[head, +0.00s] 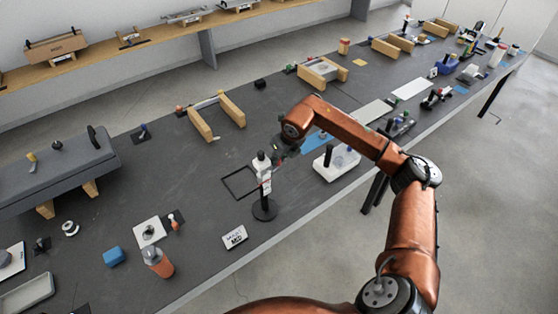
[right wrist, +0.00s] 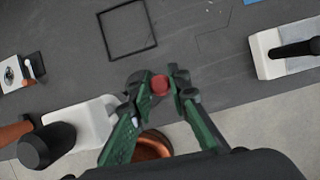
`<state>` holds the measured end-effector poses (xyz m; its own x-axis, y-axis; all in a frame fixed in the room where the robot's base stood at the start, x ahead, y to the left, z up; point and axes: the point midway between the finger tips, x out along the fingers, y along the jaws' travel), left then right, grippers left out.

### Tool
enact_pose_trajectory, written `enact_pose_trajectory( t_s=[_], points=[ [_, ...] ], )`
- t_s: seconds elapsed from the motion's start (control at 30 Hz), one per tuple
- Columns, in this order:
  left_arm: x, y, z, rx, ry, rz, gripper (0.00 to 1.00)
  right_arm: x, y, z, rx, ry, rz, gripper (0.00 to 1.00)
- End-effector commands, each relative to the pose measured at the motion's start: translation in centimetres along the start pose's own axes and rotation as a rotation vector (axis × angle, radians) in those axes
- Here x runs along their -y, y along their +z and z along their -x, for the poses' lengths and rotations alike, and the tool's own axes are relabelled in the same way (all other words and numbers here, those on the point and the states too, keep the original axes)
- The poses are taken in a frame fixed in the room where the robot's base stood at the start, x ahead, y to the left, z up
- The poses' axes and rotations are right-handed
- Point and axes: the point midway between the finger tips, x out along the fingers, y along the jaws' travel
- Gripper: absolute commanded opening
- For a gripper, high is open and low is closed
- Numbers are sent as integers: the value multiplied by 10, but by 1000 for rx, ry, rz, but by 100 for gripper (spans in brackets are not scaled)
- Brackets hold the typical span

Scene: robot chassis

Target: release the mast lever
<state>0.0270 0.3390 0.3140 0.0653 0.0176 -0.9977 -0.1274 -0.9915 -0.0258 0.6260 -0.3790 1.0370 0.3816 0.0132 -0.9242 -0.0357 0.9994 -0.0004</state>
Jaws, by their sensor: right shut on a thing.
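The mast (head: 264,168) is a slim white and grey post standing upright on a round black base (head: 265,210). A small card (head: 236,238) with dark lettering lies in front of it. My right gripper (head: 277,148) is at the upper right side of the mast. In the right wrist view its green fingers are shut on a red knob (right wrist: 159,85), which seems to be the lever's end. The rest of the lever is hidden by the fingers. A white body (right wrist: 85,124) with a black cylinder beside the fingers appears to be the mast's upper part. My left gripper is out of view.
A black square outline (head: 239,182) lies on the dark table behind the mast. A white block with a black post (head: 328,156) stands to the right, near the table's front edge. A white plate (head: 150,231) and an orange container (head: 158,262) are at the left front.

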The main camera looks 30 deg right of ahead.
Motion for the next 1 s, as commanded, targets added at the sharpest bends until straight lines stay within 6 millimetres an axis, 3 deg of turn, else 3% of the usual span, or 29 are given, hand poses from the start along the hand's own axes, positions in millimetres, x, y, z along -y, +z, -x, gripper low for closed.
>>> enact_pose_trajectory(
  t_s=[0.47,0.5,0.7,1.0],
  points=[
    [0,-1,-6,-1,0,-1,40,-2,4,-2,1,40,94,0],
    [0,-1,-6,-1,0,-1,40,-2,4,-2,1,40,94,17],
    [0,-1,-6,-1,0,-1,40,-2,4,-2,1,40,94,31],
    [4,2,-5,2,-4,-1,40,-2,4,-1,1,39,94,34]
  ],
)
